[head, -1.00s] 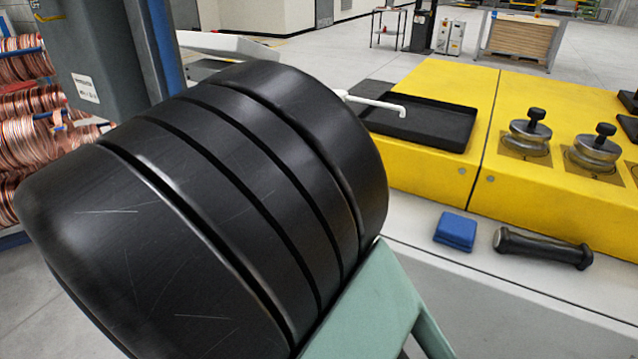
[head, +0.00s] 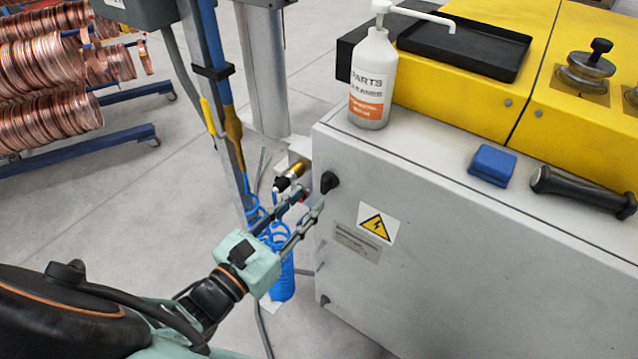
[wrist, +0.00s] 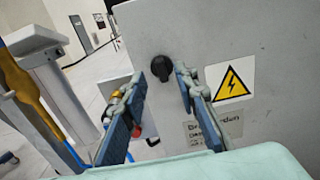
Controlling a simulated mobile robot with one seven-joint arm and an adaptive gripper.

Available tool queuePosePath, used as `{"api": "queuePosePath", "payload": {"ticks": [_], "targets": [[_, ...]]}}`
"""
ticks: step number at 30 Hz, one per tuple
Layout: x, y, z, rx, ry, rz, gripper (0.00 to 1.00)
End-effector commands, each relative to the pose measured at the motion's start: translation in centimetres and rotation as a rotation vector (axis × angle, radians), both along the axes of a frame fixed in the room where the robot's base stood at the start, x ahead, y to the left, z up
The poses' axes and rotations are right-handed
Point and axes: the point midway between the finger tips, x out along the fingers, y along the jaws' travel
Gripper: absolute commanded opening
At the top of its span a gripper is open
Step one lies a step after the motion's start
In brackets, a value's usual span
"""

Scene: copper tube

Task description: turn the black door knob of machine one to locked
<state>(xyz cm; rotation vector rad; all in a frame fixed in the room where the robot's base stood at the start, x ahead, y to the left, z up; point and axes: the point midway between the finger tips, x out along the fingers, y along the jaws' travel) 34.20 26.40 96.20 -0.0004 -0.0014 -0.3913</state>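The black door knob (head: 329,182) sits near the upper left corner of the grey machine door (head: 420,250). In the wrist view the knob (wrist: 161,68) shows ahead, between and just beyond my fingertips. My gripper (head: 312,202) is open, its two fingers apart and pointing at the door just below and in front of the knob. In the wrist view my gripper (wrist: 162,75) has nothing between its fingers. I cannot tell how far the fingertips are from the knob's face.
A yellow warning sign (head: 376,222) and a label are on the door, right of the knob.

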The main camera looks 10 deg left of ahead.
Motion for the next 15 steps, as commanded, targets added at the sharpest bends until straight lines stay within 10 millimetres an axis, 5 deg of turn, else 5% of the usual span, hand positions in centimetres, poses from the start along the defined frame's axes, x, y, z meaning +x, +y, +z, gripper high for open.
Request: {"api": "queuePosePath", "payload": {"ticks": [6, 15], "targets": [[3.3, -1.4, 0.0, 0.000, -0.001, -0.002, 0.28], [4.7, -1.9, 0.0, 0.001, 0.001, -0.001, 0.28]]}}
